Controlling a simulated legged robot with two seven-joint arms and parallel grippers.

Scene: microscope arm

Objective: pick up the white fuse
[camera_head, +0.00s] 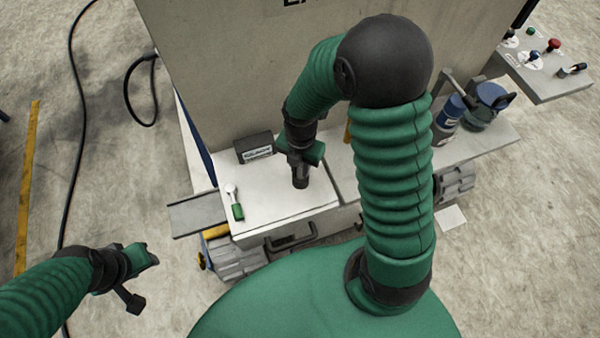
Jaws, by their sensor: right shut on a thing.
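My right gripper (300,181) points down over the white tabletop (285,208), right of its middle. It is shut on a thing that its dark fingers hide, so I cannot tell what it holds. A small item with a white round end and a green body (234,202) lies on the left part of the tabletop, apart from the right gripper. I cannot tell whether it is the white fuse, and no other white fuse shows clearly. My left gripper (143,280) is low at the left, away from the table; its jaw state is unclear.
A dark box with a label (254,148) stands at the back of the tabletop, near the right gripper. A blue-capped bottle (449,117) and a blue-green container (487,104) stand to the right. A control panel (545,65) is at the far right. A black cable (75,150) lies on the floor.

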